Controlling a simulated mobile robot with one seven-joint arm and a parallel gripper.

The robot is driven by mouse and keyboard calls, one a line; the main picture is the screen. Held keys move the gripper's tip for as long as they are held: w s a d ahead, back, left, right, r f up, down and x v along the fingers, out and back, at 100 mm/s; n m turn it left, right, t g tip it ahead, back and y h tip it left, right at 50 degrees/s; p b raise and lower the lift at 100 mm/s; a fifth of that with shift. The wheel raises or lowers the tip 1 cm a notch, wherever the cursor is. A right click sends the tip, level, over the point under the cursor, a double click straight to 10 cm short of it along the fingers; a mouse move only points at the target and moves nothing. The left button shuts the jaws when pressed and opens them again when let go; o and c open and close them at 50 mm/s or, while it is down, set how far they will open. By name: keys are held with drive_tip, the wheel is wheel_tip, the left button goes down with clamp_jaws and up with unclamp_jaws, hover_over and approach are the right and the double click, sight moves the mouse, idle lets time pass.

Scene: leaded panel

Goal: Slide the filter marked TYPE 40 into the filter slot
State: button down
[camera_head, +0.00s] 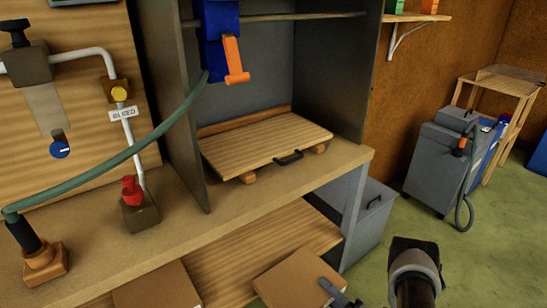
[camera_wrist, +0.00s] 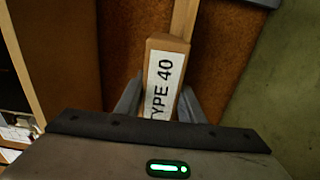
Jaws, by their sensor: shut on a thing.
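The filter marked TYPE 40 (camera_wrist: 164,80) shows in the wrist view as a narrow brown edge with a white label. My gripper (camera_wrist: 160,103) is shut on it, one dark finger on each side of the label. The label's lower end is hidden by the gripper body. In the head view, a flat brown panel (camera_head: 292,277) at the bottom edge appears to be this filter, with my gripper (camera_head: 333,290) at its right side. The picture's lower edge cuts both off. I cannot make out the filter slot in either view.
A workbench (camera_head: 110,262) carries an open grey booth with a wooden board (camera_head: 265,142) inside. Another brown panel (camera_head: 157,287) lies below the bench top. A grey box (camera_head: 366,222) stands beside the bench, and a grey machine (camera_head: 440,163) stands further right. Green floor between them is clear.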

drive_tip(key=shift+p+v, duration=0.4)
drive_tip(key=shift+v, duration=2)
drive_tip(key=shift+r, duration=0.2)
drive_tip(key=shift+r, duration=0.1)
